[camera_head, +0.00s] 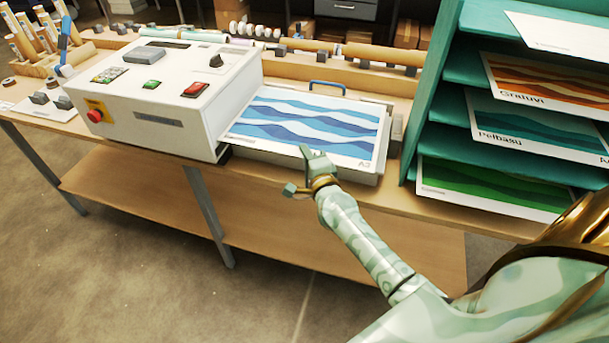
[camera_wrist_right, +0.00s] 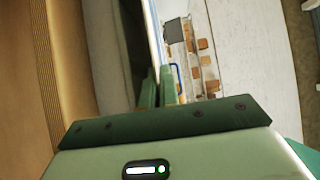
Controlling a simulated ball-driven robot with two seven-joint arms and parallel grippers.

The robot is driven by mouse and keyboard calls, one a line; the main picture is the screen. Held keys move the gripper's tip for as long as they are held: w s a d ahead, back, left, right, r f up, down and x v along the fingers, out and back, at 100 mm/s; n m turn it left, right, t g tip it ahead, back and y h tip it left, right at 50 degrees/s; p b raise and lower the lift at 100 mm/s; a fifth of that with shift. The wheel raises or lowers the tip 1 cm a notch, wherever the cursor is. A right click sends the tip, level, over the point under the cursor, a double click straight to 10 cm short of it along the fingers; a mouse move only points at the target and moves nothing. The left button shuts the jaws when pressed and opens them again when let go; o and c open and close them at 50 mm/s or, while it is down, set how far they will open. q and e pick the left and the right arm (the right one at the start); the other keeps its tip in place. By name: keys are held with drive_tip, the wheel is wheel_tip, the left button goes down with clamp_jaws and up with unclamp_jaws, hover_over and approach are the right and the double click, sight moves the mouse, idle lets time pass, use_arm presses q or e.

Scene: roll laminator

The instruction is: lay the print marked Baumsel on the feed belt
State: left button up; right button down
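A print with blue and white waves (camera_head: 307,121), marked A3 at its lower right, lies flat on the white feed bed (camera_head: 368,178) beside the white laminator. I cannot read a name on it. My right gripper (camera_head: 306,156) is at the bed's front edge, with a fingertip over the print's near edge. In the right wrist view its fingers (camera_wrist_right: 158,88) are close together, with the thin edge of the print (camera_wrist_right: 154,35) running in between them. The fingers look shut on that edge. My left gripper is in neither view.
The laminator (camera_head: 172,90) stands left of the bed. A green rack (camera_head: 466,69) at the right holds several prints, among them Gratuvi (camera_head: 540,80) and Pelbasu (camera_head: 535,127). A blue handle (camera_head: 327,84) stands behind the bed. Rolls lie along the table's back.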

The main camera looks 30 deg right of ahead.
wheel_tip(320, 180, down, 4)
drive_tip(key=b, duration=0.3)
drive_tip(key=shift+f+b, duration=0.15)
drive_tip(key=shift+b, duration=0.2)
drive_tip(key=shift+r, duration=0.25)
drive_tip(key=shift+s+f, duration=0.1)
drive_tip(key=shift+f, duration=0.1)
drive_tip(key=c, duration=1.7)
unclamp_jaws()
